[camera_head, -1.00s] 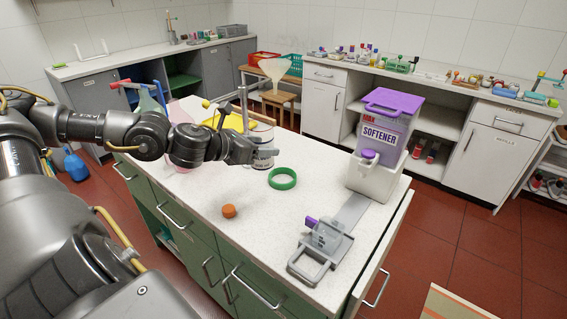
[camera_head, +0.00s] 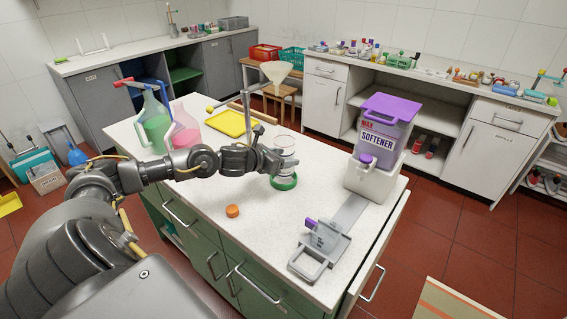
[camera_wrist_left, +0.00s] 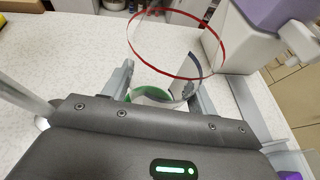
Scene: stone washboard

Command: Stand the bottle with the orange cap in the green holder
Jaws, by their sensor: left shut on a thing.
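My left gripper (camera_head: 275,160) is shut on a clear open-topped cylinder-shaped bottle (camera_head: 285,144), which carries a dark and white label. In the left wrist view the bottle (camera_wrist_left: 178,75) stands between the two fingers, with a red line around its open rim and no cap on it. The green holder (camera_head: 284,184) is a ring on the white worktop. The bottle is upright, with its lower end over or inside the ring; I cannot tell if it touches the bottom. An orange cap (camera_head: 232,211) lies loose on the worktop, left and in front of the holder. My right gripper is out of view.
A purple-lidded softener container (camera_head: 384,135) stands right of the holder. A grey metal fixture (camera_head: 322,245) lies near the front right edge. Green-filled (camera_head: 155,125) and pink (camera_head: 185,125) bottles and a yellow tray (camera_head: 228,124) are behind my left arm. The worktop around the cap is clear.

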